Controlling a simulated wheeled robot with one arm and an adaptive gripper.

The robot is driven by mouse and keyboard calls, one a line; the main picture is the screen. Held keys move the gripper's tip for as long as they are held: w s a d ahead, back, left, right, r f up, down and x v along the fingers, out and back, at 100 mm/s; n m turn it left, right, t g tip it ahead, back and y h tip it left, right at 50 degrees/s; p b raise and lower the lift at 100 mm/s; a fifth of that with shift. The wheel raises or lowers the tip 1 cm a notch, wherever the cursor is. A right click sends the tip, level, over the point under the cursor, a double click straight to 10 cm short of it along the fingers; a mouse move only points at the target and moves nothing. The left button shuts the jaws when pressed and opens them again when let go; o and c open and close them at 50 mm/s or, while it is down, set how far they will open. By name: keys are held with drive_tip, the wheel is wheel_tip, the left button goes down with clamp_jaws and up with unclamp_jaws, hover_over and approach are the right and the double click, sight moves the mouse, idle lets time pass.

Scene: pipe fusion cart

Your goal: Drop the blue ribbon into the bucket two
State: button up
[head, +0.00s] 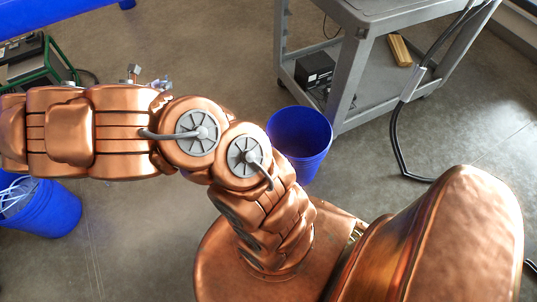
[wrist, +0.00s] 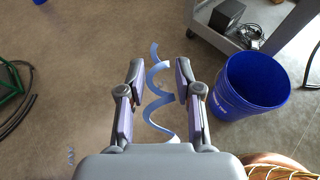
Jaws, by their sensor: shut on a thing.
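A curled light blue ribbon (wrist: 158,98) hangs between the fingers of my gripper (wrist: 158,72) in the wrist view; the gripper is shut on it. A blue bucket (wrist: 229,112) stands on the floor to the right of the gripper, and the ribbon is outside its rim. This bucket also shows in the head view (head: 300,150), beside the cart and partly behind my arm. A second blue bucket (head: 55,212) stands at the left in the head view with pale strips in it. I cannot tell which is bucket two.
A grey cart (head: 357,60) stands behind the bucket, with a black box (head: 314,69) and a wooden block (head: 399,50) on its lower shelf. A black hose (head: 395,140) hangs at its right. A green-framed machine (head: 40,65) is at the left. The floor between is mostly clear.

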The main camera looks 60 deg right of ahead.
drive_tip(key=s+d+f+m+g+b, duration=0.2)
drive_tip(key=s+d+f+b, duration=0.25)
drive_tip(key=d, duration=0.35)
drive_tip(key=s+d+f+m+g+b, duration=0.2)
drive_tip(key=s+d+f+b, duration=0.2)
drive_tip(key=d+f, duration=0.3)
drive_tip(key=s+d+f+m+g+b, duration=0.2)
drive_tip(key=s+d+f+b, duration=0.25)
drive_tip(key=d, duration=0.35)
drive_tip(key=s+d+f+m+g+y+b, duration=0.1)
drive_tip(key=s+d+f+m+g+b, duration=0.1)
drive_tip(key=s+d+f+b, duration=0.4)
drive_tip(key=s+d+f+m+g+b, duration=0.15)
drive_tip(key=s+d, duration=0.25)
drive_tip(key=s, duration=0.4)
drive_tip(key=s+d+f+m+g+y+b, duration=0.1)
drive_tip(key=s+d+f+g+b, duration=0.1)
drive_tip(key=s+d+f+b, duration=0.3)
drive_tip(key=f+b, duration=0.2)
drive_tip(key=s+f+b, duration=0.1)
drive_tip(key=f+b, duration=0.1)
drive_tip(key=f, duration=0.1)
drive_tip(key=shift+s, duration=0.2)
drive_tip(key=shift+r, duration=0.1)
drive_tip(key=o, duration=0.8)
drive_tip(key=shift+c, duration=0.2)
